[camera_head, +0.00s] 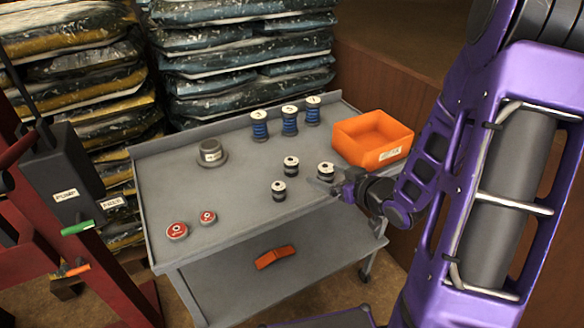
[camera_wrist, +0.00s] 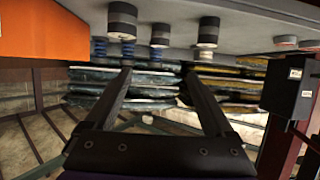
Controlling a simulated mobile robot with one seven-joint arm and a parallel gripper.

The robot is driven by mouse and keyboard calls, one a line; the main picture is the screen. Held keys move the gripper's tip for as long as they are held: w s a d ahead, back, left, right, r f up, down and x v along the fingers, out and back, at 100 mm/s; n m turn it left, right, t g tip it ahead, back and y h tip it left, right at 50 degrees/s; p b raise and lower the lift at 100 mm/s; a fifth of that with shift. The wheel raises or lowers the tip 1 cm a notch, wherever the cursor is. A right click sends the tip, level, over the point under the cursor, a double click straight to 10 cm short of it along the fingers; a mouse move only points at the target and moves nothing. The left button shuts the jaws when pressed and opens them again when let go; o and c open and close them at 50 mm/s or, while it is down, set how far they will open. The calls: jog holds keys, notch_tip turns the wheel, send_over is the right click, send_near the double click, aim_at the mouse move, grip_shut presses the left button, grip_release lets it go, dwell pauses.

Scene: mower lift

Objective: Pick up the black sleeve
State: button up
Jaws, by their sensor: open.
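Three short black sleeves with pale tops stand upright on the grey cart: a rear one (camera_head: 291,168), a right one (camera_head: 326,173) and a front one (camera_head: 278,193). The frames do not single one out. My gripper (camera_head: 322,186) is at the cart's right front, close by the right sleeve, its fingers pointing left. The wrist view looks inverted, with the cart top above. There my gripper (camera_wrist: 157,70) is open, with nothing between its fingers. Black sleeves show beyond the fingertips, at left (camera_wrist: 122,22), middle (camera_wrist: 160,35) and right (camera_wrist: 208,32). No contact is visible.
Three blue-banded cylinders (camera_head: 289,122) stand along the cart's back. An orange bin (camera_head: 372,152) sits at the right rear. A grey flanged part (camera_head: 212,153) and two red-topped discs (camera_head: 176,231) are on the left. The cart (camera_head: 235,195) has bare room mid-left.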

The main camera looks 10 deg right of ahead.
aim_at(292, 161)
jog(key=b+x, duration=0.1)
jog(key=x, duration=1.5)
jog(key=shift+s, duration=0.15)
grip_shut()
